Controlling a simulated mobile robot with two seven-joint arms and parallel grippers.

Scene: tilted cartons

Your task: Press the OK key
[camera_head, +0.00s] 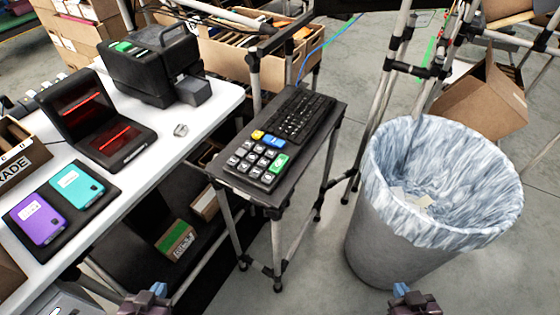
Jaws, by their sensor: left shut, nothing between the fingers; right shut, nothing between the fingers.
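My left gripper (154,291) is shut and empty at the bottom edge, below and left of the stand. My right gripper (402,290) is shut and empty at the bottom edge, in front of the bin. Both are apart from the keypad.
A black keyboard (303,114) lies behind the keypad. A lined waste bin (385,245) stands at right. The white table (165,150) at left holds a scanner (118,145), a black printer (155,65) and a purple (40,219) and a teal device (77,188). Floor shows between stand and bin.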

